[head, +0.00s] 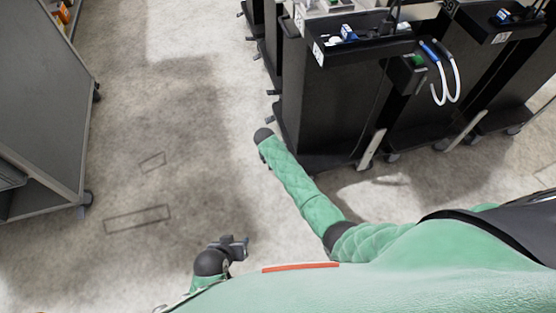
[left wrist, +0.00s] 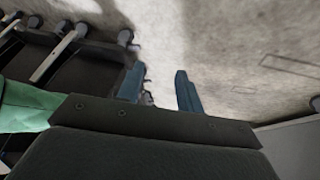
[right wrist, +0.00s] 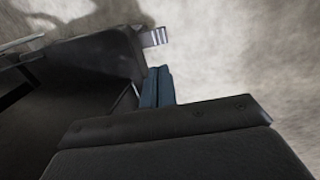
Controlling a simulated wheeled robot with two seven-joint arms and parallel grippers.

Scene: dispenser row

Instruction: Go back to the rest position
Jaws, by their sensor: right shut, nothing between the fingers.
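My left gripper (head: 237,246) is low over the floor at the lower middle of the head view, close to my body. In the left wrist view its two blue fingers (left wrist: 160,90) stand apart with nothing between them. My right arm, in green quilted sleeve, reaches up to the dark dispenser cabinet in the head view; its gripper is not visible there. In the right wrist view the right gripper's blue fingers (right wrist: 157,86) are together and empty, beside a dark cabinet side (right wrist: 105,62).
A grey shelf unit (head: 45,90) on casters stands at the left. The pale floor (head: 180,130) between them is clear.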

